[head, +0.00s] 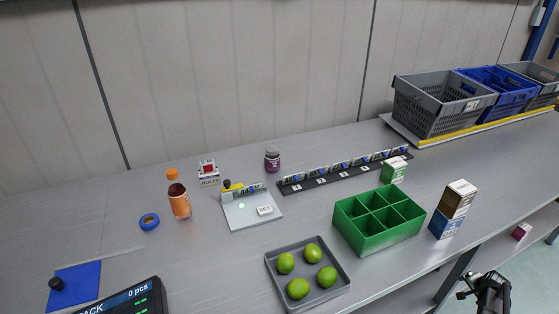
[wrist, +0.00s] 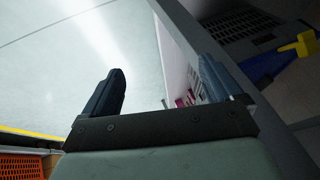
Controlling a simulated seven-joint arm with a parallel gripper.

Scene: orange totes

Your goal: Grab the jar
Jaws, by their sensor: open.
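The jar (head: 272,159) is small and dark purple with a dark lid. In the head view it stands upright at the back of the grey table, near the wall, between the small white BOLTS box and the black rail. My gripper (wrist: 160,90) shows in the wrist view with its two dark fingers wide apart and nothing between them. In the head view a dark part of my arm shows at the bottom right, beyond the table's front edge, far from the jar. The jar does not show in the wrist view.
An orange-brown bottle (head: 179,196), a green divided box (head: 345,222), a grey tray of limes (head: 275,275) and stacked cartons (head: 455,200) stand around. Crates (head: 430,115) stand at back right.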

